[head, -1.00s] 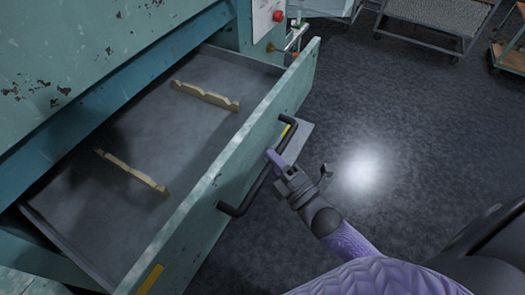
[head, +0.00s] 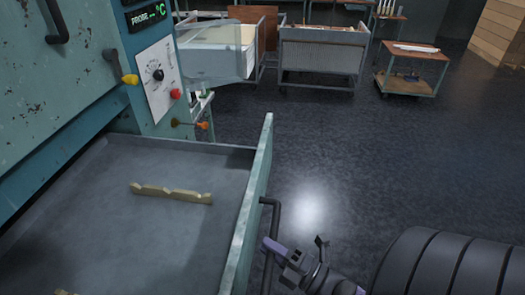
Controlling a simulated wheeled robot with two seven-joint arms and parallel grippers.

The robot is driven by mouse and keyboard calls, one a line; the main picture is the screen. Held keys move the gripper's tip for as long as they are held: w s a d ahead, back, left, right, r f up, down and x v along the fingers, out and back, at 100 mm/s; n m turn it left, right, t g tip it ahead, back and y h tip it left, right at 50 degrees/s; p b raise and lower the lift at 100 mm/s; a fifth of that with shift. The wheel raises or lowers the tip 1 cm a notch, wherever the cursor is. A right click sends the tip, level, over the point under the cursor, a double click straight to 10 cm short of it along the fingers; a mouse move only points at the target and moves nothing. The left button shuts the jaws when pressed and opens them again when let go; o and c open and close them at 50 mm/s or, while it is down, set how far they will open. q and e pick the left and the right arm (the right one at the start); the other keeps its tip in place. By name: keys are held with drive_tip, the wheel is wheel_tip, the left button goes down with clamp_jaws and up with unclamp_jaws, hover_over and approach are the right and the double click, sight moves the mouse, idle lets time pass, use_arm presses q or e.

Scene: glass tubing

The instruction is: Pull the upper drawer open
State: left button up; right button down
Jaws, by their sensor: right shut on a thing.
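The teal drawer (head: 253,195) is pulled well out of the teal cabinet (head: 60,90), and its grey floor (head: 110,230) shows. A dark bar handle (head: 275,218) is fixed to the outside of its front panel. My right gripper (head: 270,246) is at the handle, on the outer side of the panel, shut on the bar. The lower part of the handle is cut off by the picture edge. My left gripper is not in view.
A notched wooden strip (head: 172,193) lies in the drawer. A control panel (head: 157,78) with knobs stands behind it. Wheeled carts (head: 322,60) and a small trolley (head: 410,70) stand at the back. The dark floor (head: 350,150) right of the drawer is clear.

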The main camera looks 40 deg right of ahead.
drive_tip(key=shift+f, duration=0.1)
drive_tip(key=c, duration=0.5)
unclamp_jaws()
drive_tip(key=shift+c, duration=0.2)
drive_tip(key=shift+s, duration=0.1)
drive_tip(key=b+v, duration=0.2)
drive_tip(key=v, duration=0.7)
drive_tip(key=shift+s+d, duration=0.15)
drive_tip(key=shift+s, duration=0.25)
drive_tip(key=shift+s, duration=0.1)
